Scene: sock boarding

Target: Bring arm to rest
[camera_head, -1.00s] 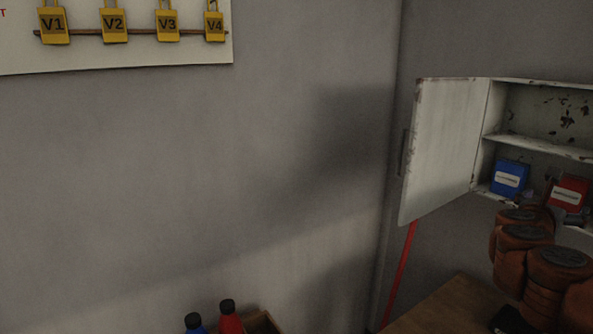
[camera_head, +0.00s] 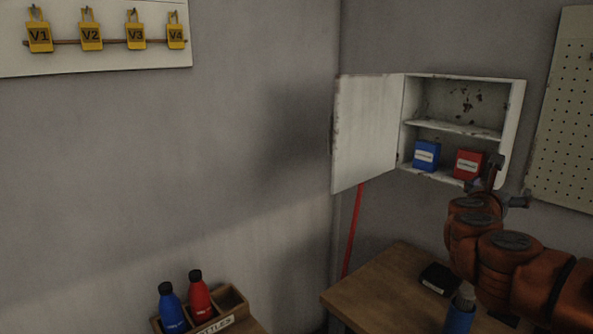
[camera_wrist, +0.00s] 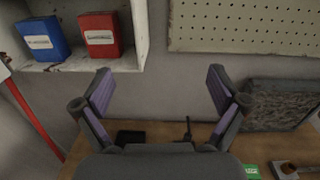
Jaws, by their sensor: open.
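My gripper (camera_wrist: 160,92) is open and empty in the wrist view, its two purple-padded fingers spread wide. In the head view my gripper (camera_head: 498,186) is at the end of my orange arm, in front of the lower right of the open wall cabinet (camera_head: 516,110). A blue box (camera_head: 426,155) and a red box (camera_head: 468,164) stand upright on the cabinet's bottom shelf. The wrist view also shows the blue box (camera_wrist: 43,39) and the red box (camera_wrist: 100,36), left of and beyond the fingers.
The cabinet door (camera_head: 365,130) stands open to the left. A wooden table (camera_head: 370,297) below carries a black item (camera_head: 438,279) and a blue bottle (camera_head: 460,312). A pegboard (camera_head: 563,120) hangs at right. A bottle rack (camera_head: 234,300) holds blue and red bottles.

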